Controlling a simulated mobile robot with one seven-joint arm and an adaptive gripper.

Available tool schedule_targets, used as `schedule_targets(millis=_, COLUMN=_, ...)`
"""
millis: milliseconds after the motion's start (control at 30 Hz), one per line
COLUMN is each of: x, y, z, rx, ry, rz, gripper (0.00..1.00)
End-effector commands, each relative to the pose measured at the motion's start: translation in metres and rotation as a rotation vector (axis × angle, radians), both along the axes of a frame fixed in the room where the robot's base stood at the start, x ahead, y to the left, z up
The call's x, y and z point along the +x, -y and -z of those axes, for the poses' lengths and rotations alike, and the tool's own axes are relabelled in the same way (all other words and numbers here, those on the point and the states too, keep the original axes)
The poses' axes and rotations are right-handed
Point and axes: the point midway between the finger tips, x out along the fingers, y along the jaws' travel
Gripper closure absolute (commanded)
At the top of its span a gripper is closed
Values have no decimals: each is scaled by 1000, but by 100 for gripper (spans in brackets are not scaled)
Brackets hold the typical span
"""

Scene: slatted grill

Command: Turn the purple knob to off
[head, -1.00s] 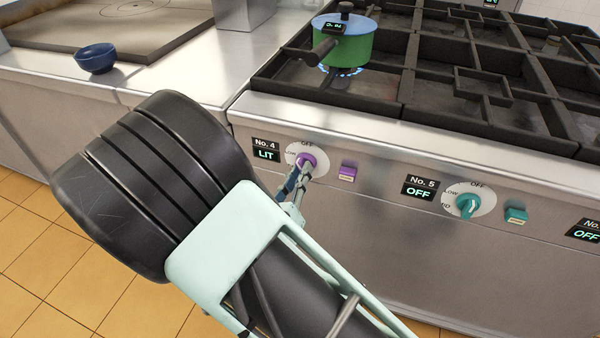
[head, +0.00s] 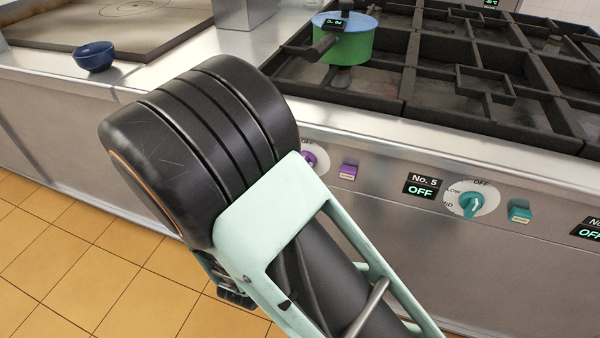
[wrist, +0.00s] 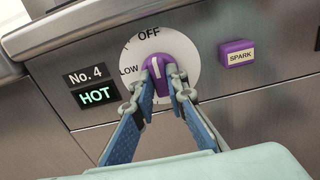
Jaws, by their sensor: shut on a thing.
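The purple knob (wrist: 165,50) sits on a white dial (wrist: 194,78) marked OFF at the top and LOW at the left. A pale mark on the knob points up, roughly toward OFF. My gripper (wrist: 161,82) is shut on the knob, one finger on each side. The No. 4 display (wrist: 97,96) reads HOT in the wrist view. In the head view the knob (head: 318,161) shows only partly. My arm hides the rest, the No. 4 display and my fingertips.
A purple spark button (wrist: 238,54) is right of the knob. The No. 5 teal knob (head: 470,204) and its display (head: 419,191) reading OFF are farther right. A green pot (head: 347,47) stands on the grates above, with no flame visible under it. A blue bowl (head: 95,57) is on the left counter.

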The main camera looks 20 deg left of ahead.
Motion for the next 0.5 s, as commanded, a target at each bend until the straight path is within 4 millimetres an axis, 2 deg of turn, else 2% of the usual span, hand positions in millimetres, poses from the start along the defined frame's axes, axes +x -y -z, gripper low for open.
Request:
schedule_targets(millis=367, x=-1, y=0, z=1, rx=5, ry=-3, rz=0, gripper=100)
schedule_targets(millis=400, x=-1, y=0, z=1, rx=5, ry=-3, rz=0, gripper=84)
schedule_targets(millis=500, x=-1, y=0, z=1, rx=4, ry=-3, rz=0, gripper=73)
